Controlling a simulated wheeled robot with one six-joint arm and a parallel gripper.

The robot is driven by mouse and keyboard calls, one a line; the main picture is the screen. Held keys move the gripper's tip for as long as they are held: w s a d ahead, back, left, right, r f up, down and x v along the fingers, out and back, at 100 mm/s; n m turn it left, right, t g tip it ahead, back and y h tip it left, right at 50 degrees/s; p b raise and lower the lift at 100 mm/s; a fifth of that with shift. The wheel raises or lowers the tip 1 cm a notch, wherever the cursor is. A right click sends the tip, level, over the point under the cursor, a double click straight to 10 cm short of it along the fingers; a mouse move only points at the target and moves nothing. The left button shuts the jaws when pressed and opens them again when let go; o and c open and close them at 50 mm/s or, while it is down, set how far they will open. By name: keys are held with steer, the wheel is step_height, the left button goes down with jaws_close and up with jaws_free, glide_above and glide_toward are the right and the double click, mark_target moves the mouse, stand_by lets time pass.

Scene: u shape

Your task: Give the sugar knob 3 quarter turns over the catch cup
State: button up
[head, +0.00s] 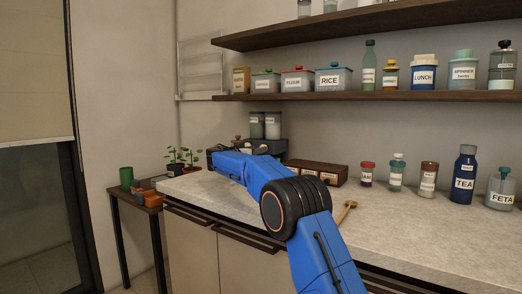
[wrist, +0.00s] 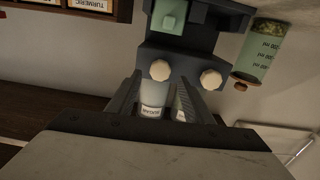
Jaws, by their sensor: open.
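In the wrist view two cream knobs stand on a dark dispenser (wrist: 185,62). The left one, the sugar knob (wrist: 160,70), lines up with a canister (wrist: 152,103) whose upside-down label seems to read SUGAR. My gripper (wrist: 159,82) is open; its dark fingers lie left and right of that knob in the picture. I cannot tell how deep they reach, and no contact shows. A pale green square thing (wrist: 173,15) sits on the dispenser's dark base, perhaps the catch cup. In the head view the dispenser's two canisters (head: 265,125) rise behind my arm, which hides the knobs.
A green marked container (wrist: 258,52) stands right of the dispenser in the wrist view. Shelves (head: 380,97) hang above. Small plants (head: 183,157) stand at left.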

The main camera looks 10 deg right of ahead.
steer(key=shift+x, duration=2.1)
steer(key=c, duration=1)
